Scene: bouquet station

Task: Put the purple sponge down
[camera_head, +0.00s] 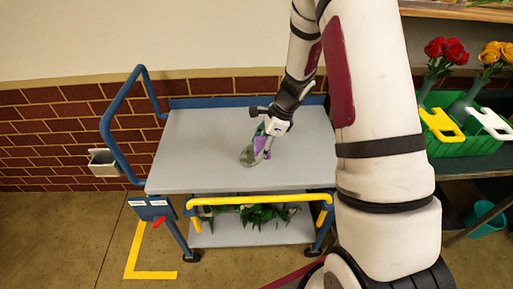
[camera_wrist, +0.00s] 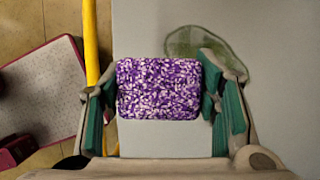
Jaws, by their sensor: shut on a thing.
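The purple-and-white speckled sponge (camera_wrist: 158,88) is between the two green-padded fingers of my gripper (camera_wrist: 158,78) in the wrist view. My gripper is shut on it, with a finger on each side. In the head view the purple sponge (camera_head: 261,143) shows partly below my gripper (camera_head: 264,138), over the grey top of a blue-framed cart (camera_head: 200,150). I cannot tell whether the sponge touches the cart top. A translucent green patch (camera_head: 247,157) lies on the top beside the sponge. It also shows in the wrist view (camera_wrist: 190,42).
The cart top is otherwise clear, with free room to the left. Green foliage (camera_head: 262,214) lies on the lower shelf behind a yellow rail (camera_head: 262,199). A green crate (camera_head: 460,139), red flowers (camera_head: 446,50) and yellow flowers (camera_head: 494,53) stand on the right.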

